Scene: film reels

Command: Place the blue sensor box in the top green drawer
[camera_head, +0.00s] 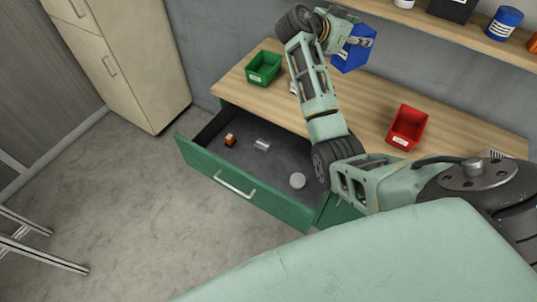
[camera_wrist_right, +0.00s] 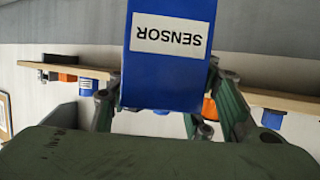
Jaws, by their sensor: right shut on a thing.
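The blue sensor box (camera_head: 350,57) is held up above the back of the workbench, near the wall shelf. In the right wrist view the box (camera_wrist_right: 170,80) shows its white label reading SENSOR, upside down. My right gripper (camera_head: 362,42) is shut on the box, with a finger on each side of it. The top green drawer (camera_head: 228,187) is pulled open below the bench top. Inside it lie a small orange item (camera_head: 230,140), a silver cylinder (camera_head: 262,144) and a round grey piece (camera_head: 297,180). My left gripper is not in view.
A green bin (camera_head: 263,67) and a red bin (camera_head: 407,127) stand on the wooden bench top (camera_head: 375,98). The wall shelf (camera_head: 450,32) holds a blue can (camera_head: 504,22) and other items. A beige cabinet (camera_head: 125,60) stands at left. The drawer's middle has free room.

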